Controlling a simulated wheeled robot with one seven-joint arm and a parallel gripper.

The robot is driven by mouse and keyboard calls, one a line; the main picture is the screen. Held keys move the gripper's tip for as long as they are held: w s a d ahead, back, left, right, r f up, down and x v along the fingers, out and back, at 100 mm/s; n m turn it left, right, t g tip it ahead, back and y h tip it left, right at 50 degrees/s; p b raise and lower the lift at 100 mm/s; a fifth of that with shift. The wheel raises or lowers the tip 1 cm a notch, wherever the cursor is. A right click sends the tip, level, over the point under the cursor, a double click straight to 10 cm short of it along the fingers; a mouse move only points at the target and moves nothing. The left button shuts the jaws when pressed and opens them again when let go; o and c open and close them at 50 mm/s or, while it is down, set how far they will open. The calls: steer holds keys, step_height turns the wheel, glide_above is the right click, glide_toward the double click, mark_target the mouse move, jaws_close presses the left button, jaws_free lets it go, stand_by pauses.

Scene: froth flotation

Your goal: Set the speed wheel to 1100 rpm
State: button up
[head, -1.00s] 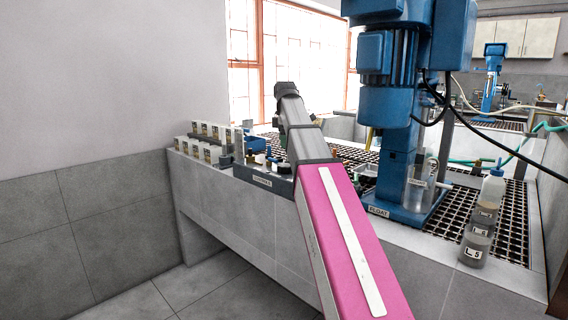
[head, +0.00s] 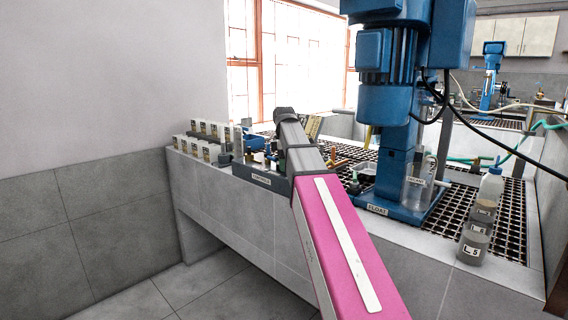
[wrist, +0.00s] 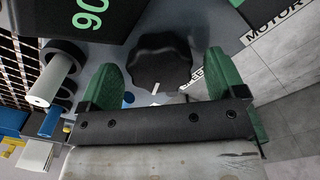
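The speed wheel (wrist: 160,62) is a black lobed knob in the wrist view, with a white pointer mark at its lower edge. A label beside it, partly hidden by a finger, shows letters that look like part of "SPEED" (wrist: 190,80). My gripper (wrist: 160,84) is open, with one green finger on each side of the knob. A gap shows on both sides, and I cannot tell how deep the fingers reach. A black display (wrist: 65,18) shows green digits, of which "90" is readable; the rest is cut off. In the head view my arm hides the wheel and gripper.
A "MOTOR" label (wrist: 275,30) lies at upper right in the wrist view. Light and dark cylinders (wrist: 48,88) stand at left. In the head view, the blue flotation machine (head: 390,90) and labelled jars (head: 475,240) stand right of my arm on the bench.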

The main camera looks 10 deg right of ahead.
steer(key=c, duration=0.8)
steer(key=shift+m, duration=0.8)
steer(key=o, duration=0.9)
steer(key=shift+o, duration=0.2)
steer(key=shift+r, duration=0.1)
step_height(320, 180, up, 11)
steer(key=shift+f, duration=0.2)
